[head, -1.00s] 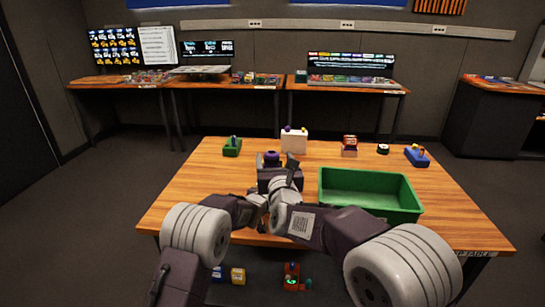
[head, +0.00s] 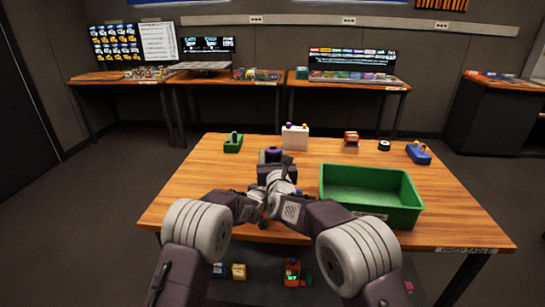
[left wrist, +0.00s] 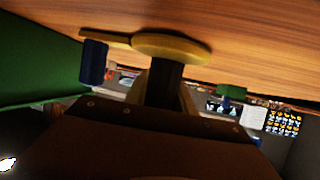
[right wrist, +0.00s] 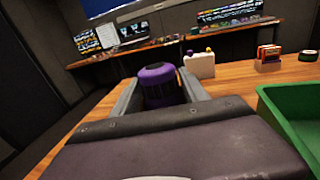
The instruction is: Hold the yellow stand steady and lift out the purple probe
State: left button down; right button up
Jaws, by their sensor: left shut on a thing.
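The purple probe (right wrist: 156,74) stands upright, its rounded purple top and dark lower band showing in the right wrist view. Its top also shows in the head view (head: 272,153). My right gripper (right wrist: 160,92) is open, its two fingers on either side of the probe; I cannot tell whether they touch it. The yellow stand (left wrist: 172,45) shows in the left wrist view as a yellow round part with an arm on the wooden table. My left gripper (left wrist: 165,85) is shut on the stand's dark part. My arms hide the stand in the head view.
A green bin (head: 370,190) stands close on the right. A green block (head: 233,143), a white box (head: 295,137), a red item (head: 351,142), a black round item (head: 384,146) and a blue item (head: 418,153) line the far table edge.

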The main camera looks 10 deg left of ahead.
aim_at(273, 148)
grip_shut()
jog(key=c, duration=0.5)
grip_release()
jog(key=shift+c, duration=1.4)
jog(key=shift+r, duration=0.15)
jog(key=shift+r, duration=0.1)
jog(key=shift+r, duration=4)
